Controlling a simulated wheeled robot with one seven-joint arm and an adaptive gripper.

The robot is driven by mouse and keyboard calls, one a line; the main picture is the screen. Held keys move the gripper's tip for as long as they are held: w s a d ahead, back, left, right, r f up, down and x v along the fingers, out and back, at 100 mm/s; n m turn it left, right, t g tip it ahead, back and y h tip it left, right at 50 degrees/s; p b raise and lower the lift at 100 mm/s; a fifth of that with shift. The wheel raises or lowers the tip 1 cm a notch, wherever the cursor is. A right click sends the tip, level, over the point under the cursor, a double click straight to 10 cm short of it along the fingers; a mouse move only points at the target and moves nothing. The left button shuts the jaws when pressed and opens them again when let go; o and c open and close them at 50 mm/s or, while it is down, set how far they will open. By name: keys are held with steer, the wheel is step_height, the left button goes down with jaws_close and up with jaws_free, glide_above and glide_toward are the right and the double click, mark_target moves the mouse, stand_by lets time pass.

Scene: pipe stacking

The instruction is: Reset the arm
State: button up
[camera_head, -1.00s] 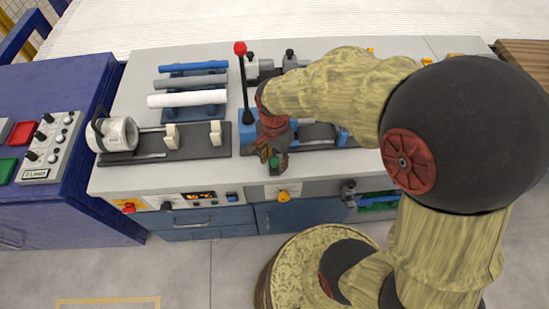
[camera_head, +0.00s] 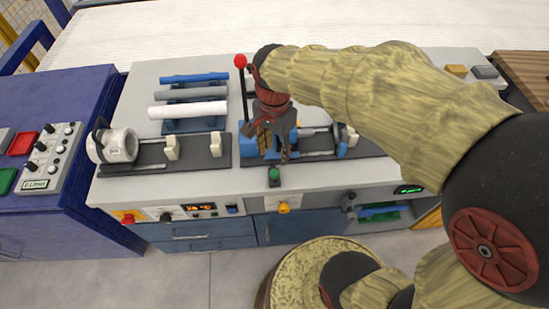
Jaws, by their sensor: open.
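My gripper (camera_head: 272,152) hangs from my bent arm, pointing down over the middle of the workbench, in front of the blue clamp machine (camera_head: 257,138). Its fingers are apart and nothing shows between them. Below the fingertips, a green button (camera_head: 274,175) sits at the bench's front edge. I cannot tell the height of the fingers above the bench. My arm covers part of the bench's right side.
A rack at the back left holds a blue pipe (camera_head: 194,77), a grey pipe (camera_head: 191,93) and a white pipe (camera_head: 188,110). A white cylinder fixture (camera_head: 117,146) stands left. A red-knobbed lever (camera_head: 240,62) rises close to my gripper. A blue control desk (camera_head: 72,110) is left.

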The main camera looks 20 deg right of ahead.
steer(key=shift+r, duration=0.45)
stand_by(0.3)
